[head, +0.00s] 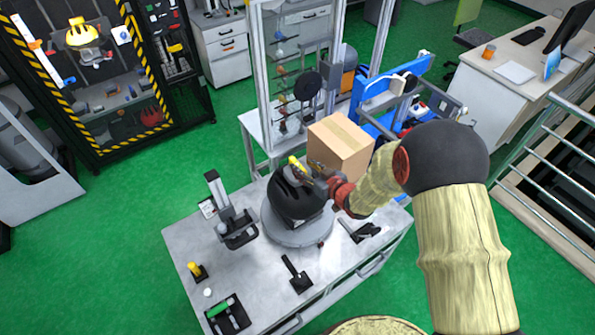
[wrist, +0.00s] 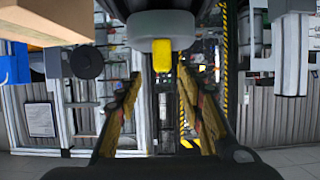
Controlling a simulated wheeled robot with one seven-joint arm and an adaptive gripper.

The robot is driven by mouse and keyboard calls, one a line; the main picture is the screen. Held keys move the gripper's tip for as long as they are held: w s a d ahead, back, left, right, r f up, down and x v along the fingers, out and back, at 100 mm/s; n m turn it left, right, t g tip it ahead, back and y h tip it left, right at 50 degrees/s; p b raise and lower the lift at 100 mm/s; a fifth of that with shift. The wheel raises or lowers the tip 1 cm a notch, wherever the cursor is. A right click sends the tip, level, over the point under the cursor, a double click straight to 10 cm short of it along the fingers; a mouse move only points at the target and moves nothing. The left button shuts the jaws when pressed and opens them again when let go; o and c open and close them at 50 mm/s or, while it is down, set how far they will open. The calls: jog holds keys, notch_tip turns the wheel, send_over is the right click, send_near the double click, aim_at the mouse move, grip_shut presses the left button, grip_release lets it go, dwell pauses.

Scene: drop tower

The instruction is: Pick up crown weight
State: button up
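My gripper (head: 308,174) is just above the black helmet-like headform (head: 292,196), which sits on a round grey base on the workbench. In the wrist view my gripper (wrist: 160,82) has its two fingers well apart, with a gap between them. A grey rounded block (wrist: 160,28) with a yellow stub (wrist: 162,57) shows beyond the fingertips, at the top centre. I cannot tell for certain that it is the crown weight. No contact with the fingers is visible. In the head view a yellow part (head: 297,162) shows by the fingertips; the gripper partly hides that area.
The workbench (head: 190,238) also holds an upright grey device (head: 230,215), a small yellow-topped item (head: 196,270), a black tool (head: 296,274) and a green-handled tool (head: 220,308). A cardboard box (head: 340,145) stands close behind my gripper. A tall frame (head: 258,70) rises behind the bench.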

aim_at(297, 163)
jog(key=x, duration=0.4)
jog(key=shift+a+f, duration=0.15)
jog(key=shift+a, duration=0.1)
jog(key=shift+c, duration=0.4)
grip_shut()
dwell(0.5)
